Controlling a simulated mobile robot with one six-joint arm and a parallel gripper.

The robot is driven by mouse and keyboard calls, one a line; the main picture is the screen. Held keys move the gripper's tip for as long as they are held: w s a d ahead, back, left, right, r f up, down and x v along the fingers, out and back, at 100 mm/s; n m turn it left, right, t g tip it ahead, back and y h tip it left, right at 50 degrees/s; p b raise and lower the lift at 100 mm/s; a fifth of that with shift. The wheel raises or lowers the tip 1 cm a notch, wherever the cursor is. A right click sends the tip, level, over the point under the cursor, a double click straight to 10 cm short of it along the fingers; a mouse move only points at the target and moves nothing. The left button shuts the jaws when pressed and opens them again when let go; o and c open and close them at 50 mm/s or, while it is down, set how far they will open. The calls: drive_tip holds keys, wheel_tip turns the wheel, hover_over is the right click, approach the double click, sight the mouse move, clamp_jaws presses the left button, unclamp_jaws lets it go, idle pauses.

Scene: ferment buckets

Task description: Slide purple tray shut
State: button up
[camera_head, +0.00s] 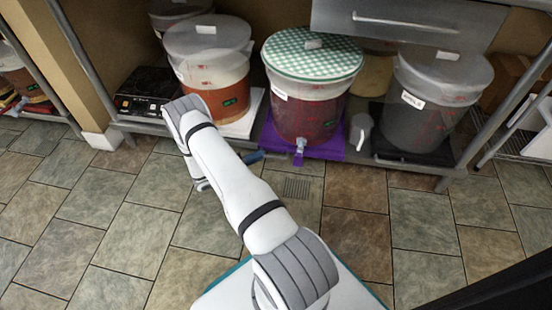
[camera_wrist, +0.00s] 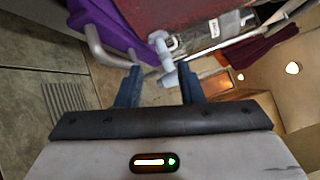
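The purple tray (camera_head: 328,150) is on the low shelf under a large bucket of red liquid (camera_head: 305,118) with a green-checked lid. Its front edge shows at or slightly past the shelf front. In the wrist view the purple tray (camera_wrist: 98,18) is at upper left, beside a pale metal bar (camera_wrist: 97,48). The bucket's pale spigot (camera_wrist: 164,48) hangs in front of the tray. My gripper (camera_wrist: 159,70) is open, its two blue fingers apart with the spigot's lower end seen between them. I cannot tell whether they touch it. In the head view my arm hides most of the gripper.
A bucket of orange liquid (camera_head: 212,72) stands left on a white tray (camera_head: 245,125), and a grey bucket (camera_head: 430,100) right on a dark tray (camera_head: 400,152). A grey drawer (camera_head: 400,20) is above. A metal shelf leg (camera_head: 480,140) stands right. The tiled floor in front is clear.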

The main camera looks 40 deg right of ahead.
sight(275, 157)
wheel_tip(275, 157, down, 6)
drive_tip(key=n+t+h, duration=0.1)
drive_tip(key=n+t, duration=0.1)
drive_tip(key=n, duration=0.2)
drive_tip(key=d+b, duration=0.1)
drive_tip(key=d, duration=0.4)
drive_tip(key=s+d+b, duration=0.1)
drive_tip(key=d, duration=0.2)
drive_tip(key=shift+s+r+b, duration=0.1)
drive_tip(key=shift+r+b, duration=0.25)
drive_tip(key=shift+r, duration=0.05)
clamp_jaws()
